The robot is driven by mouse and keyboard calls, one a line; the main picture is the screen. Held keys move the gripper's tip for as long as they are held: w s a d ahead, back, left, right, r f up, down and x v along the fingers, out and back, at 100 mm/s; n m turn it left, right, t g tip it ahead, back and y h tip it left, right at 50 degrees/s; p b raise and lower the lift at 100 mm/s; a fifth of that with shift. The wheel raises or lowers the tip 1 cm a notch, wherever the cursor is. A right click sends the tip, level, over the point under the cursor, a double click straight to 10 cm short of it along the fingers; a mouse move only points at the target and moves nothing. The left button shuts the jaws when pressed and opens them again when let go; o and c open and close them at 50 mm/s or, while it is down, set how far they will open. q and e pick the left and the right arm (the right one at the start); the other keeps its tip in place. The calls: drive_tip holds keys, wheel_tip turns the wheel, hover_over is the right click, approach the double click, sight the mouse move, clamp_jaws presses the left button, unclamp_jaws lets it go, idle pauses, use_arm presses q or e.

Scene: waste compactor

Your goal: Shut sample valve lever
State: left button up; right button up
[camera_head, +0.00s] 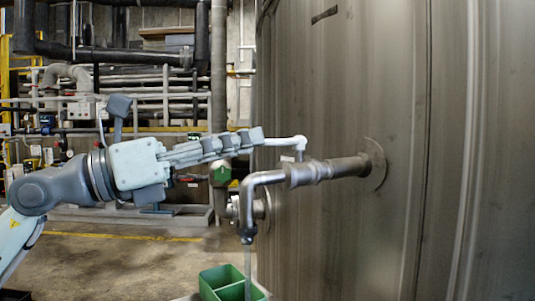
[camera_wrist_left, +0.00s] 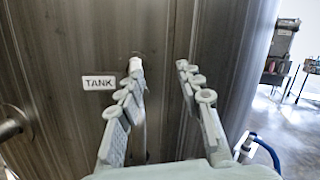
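The sample valve (camera_head: 300,175) sits on a short metal pipe that comes out of the big tank wall. Its pale lever (camera_head: 285,142) stands up from the valve and bends left. The spout (camera_head: 247,215) curves down, and a thin pale stream hangs below it. My left gripper (camera_head: 257,136) reaches in from the left, with its fingertips at the lever's left end. In the left wrist view the gripper (camera_wrist_left: 160,66) is open, fingers apart. A pale rounded end, likely the lever's (camera_wrist_left: 135,64), shows by the left fingertip; contact is unclear. My right gripper is not in view.
A green crate (camera_head: 222,280) stands below the spout. The curved metal tank (camera_head: 410,150) fills the right side, close to the gripper. A TANK label (camera_wrist_left: 98,83) is on its wall. Pipework stands behind, with open floor (camera_head: 110,260) at lower left.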

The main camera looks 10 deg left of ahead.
sight(268, 143)
use_arm(q)
drive_tip(key=w+d+y, duration=0.1)
drive_tip(key=w+t+y, duration=0.1)
drive_tip(key=w, duration=0.1)
drive_tip(key=w+d+m+y+p, duration=0.1)
drive_tip(key=w, duration=0.1)
drive_tip(key=shift+w+d+y, duration=0.1)
drive_tip(key=shift+d+y, duration=0.2)
drive_tip(key=shift+d, duration=0.05)
drive_tip(key=shift+w+d+f+t, duration=0.1)
drive_tip(key=shift+w+d+t, duration=0.2)
drive_tip(key=shift+w+d, duration=0.15)
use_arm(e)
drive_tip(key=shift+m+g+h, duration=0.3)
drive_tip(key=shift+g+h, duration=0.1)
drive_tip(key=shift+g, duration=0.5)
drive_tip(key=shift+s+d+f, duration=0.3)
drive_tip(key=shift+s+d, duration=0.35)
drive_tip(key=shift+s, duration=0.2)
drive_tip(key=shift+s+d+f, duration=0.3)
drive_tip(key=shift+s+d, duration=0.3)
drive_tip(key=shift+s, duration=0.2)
use_arm(q)
clamp_jaws()
